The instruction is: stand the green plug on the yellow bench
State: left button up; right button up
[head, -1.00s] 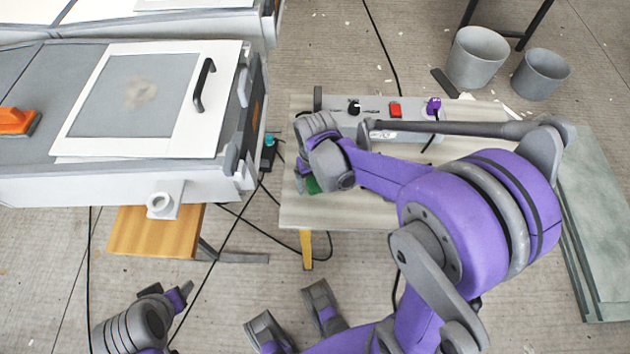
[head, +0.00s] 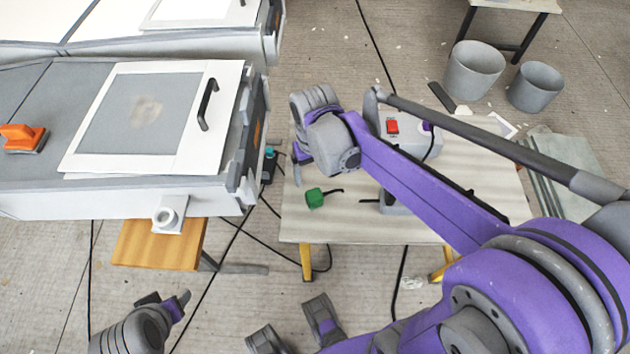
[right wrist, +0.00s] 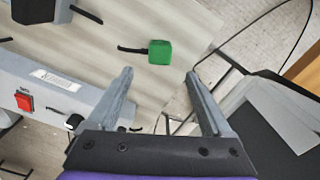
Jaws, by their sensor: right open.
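The green plug (head: 315,198) is a small green block with a short black lead. It lies on the pale grey top of a bench (head: 300,225) with yellow legs, near its left end. My right gripper (head: 299,170) is above this bench, just behind the plug, partly hidden by its own wrist. In the right wrist view, the open fingers (right wrist: 159,74) are empty and the plug (right wrist: 160,52) shows beyond their tips, apart from them. Part of my left arm (head: 135,330) shows at the lower left; its fingers are not clear.
A grey control box (head: 405,128) with a red switch (head: 392,126) stands on the same bench. A yellow-brown wooden bench (head: 158,243) stands at left, below a mould table with a white framed panel (head: 75,165). Grey buckets (head: 473,70) stand behind. Black cables cross the floor.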

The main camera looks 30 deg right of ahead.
jog(key=s+a+f+n+t, duration=0.1)
jog(key=s+a+t, duration=0.2)
jog(key=s, duration=0.8)
jog(key=shift+a+f+n+t, duration=0.15)
jog(key=shift+a+n+t, duration=0.25)
jog(key=shift+t, duration=0.6)
